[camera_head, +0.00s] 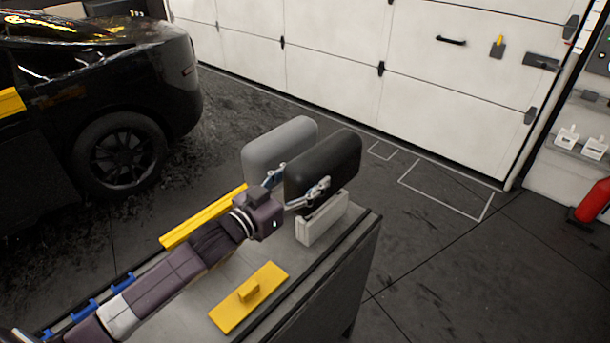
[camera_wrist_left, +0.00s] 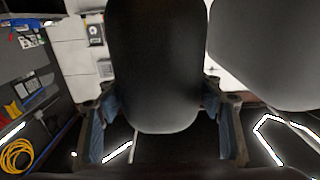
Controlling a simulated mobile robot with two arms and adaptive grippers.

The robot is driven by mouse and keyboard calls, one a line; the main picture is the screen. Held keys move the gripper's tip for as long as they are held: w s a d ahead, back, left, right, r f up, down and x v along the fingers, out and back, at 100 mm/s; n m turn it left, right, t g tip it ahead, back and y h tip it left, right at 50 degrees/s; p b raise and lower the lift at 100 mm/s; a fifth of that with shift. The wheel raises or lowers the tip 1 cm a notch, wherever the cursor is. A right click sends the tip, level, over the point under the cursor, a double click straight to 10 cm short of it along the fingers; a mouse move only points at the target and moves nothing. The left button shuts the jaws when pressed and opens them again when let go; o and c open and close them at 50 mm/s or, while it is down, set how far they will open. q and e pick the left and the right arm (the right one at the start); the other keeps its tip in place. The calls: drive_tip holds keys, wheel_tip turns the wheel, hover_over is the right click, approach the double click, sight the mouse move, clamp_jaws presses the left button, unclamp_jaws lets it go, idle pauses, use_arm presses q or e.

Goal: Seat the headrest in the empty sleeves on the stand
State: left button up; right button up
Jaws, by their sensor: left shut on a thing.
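A black headrest (camera_head: 322,165) is held upright over the worktable. My left gripper (camera_head: 294,184) is shut on it, one finger on each side of its lower part. In the left wrist view the black headrest (camera_wrist_left: 155,65) fills the space between the fingers of the gripper (camera_wrist_left: 163,118). A pale stand (camera_head: 322,218) is on the table just below the black headrest. Its sleeves and the headrest's posts cannot be made out. A grey headrest (camera_head: 278,143) stands just behind and left; it also shows in the left wrist view (camera_wrist_left: 270,50). My right gripper is not in view.
A yellow bar (camera_head: 203,217) and blue clips (camera_head: 84,309) lie along the table's far edge. A black car (camera_head: 130,75) stands beyond. The floor right of the table is clear.

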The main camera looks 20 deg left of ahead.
use_arm(q)
drive_tip(key=shift+f+b, duration=0.5)
drive_tip(key=shift+f, duration=0.3)
drive_tip(key=o, duration=1.7)
drive_tip(key=shift+c, duration=0.2)
drive_tip(key=shift+o, duration=0.6)
drive_tip(key=shift+f, duration=0.25)
drive_tip(key=v, duration=1.2)
drive_tip(key=shift+r, duration=0.25)
